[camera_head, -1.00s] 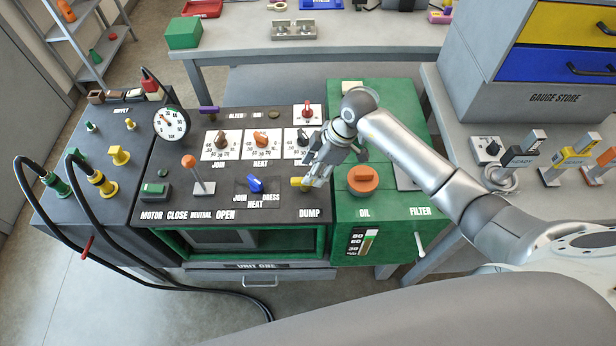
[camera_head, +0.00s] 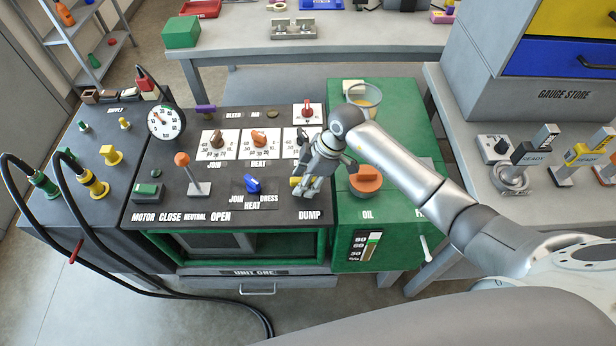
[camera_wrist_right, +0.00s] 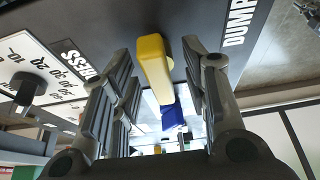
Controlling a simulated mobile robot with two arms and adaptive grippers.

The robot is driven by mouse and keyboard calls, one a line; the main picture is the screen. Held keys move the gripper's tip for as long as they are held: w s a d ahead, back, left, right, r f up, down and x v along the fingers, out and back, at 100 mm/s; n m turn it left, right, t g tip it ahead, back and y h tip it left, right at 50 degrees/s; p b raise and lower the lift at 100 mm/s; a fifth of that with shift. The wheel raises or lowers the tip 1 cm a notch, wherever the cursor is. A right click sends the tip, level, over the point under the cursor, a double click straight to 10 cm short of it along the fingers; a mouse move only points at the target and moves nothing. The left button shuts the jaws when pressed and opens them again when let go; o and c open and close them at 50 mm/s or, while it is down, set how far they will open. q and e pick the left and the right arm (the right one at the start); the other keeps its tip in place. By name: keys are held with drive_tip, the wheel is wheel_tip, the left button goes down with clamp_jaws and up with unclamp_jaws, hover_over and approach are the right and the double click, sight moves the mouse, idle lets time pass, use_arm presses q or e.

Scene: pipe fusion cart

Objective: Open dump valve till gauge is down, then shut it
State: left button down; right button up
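The yellow dump valve handle (camera_head: 295,182) is on the dark panel above the word DUMP, partly hidden by my right gripper (camera_head: 305,189). In the right wrist view the yellow handle (camera_wrist_right: 153,65) lies between the two fingers of the right gripper (camera_wrist_right: 163,70), with a gap on each side. The fingers are apart and not closed on it. The round white pressure gauge (camera_head: 166,121) stands at the panel's upper left. Its red needle points toward the upper left; the exact reading is too small to tell. My left gripper is not in view.
A blue selector knob (camera_head: 253,185) is left of the yellow handle. An orange-knobbed lever (camera_head: 182,159) stands further left. An orange oil cap (camera_head: 366,180) is to the right on the green tank (camera_head: 410,130), near a clear cup (camera_head: 369,98). Black hoses (camera_head: 60,240) loop at the left.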

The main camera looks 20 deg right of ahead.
drive_tip(key=c, duration=0.6)
drive_tip(key=p, duration=0.1)
drive_tip(key=m+p, duration=0.1)
drive_tip(key=shift+s+r+t+p, duration=0.1)
drive_tip(key=shift+r+t+p, duration=0.15)
drive_tip(key=shift+t+p, duration=0.05)
drive_tip(key=shift+c, duration=0.2)
drive_tip(key=shift+f+m+p, duration=0.1)
drive_tip(key=shift+m+p, duration=0.65)
drive_tip(key=shift+m, duration=0.05)
drive_tip(key=shift+f+t, duration=0.2)
drive_tip(key=shift+t, duration=0.1)
drive_tip(key=m+p, duration=0.2)
drive_tip(key=p, duration=0.1)
drive_tip(key=shift+r+t+h, duration=0.25)
drive_tip(key=shift+t+h, duration=0.05)
drive_tip(key=shift+h, duration=0.1)
drive_tip(key=shift+f+m+p, duration=0.1)
drive_tip(key=shift+m+p, duration=0.5)
drive_tip(key=shift+p, duration=0.05)
drive_tip(key=shift+f, duration=0.15)
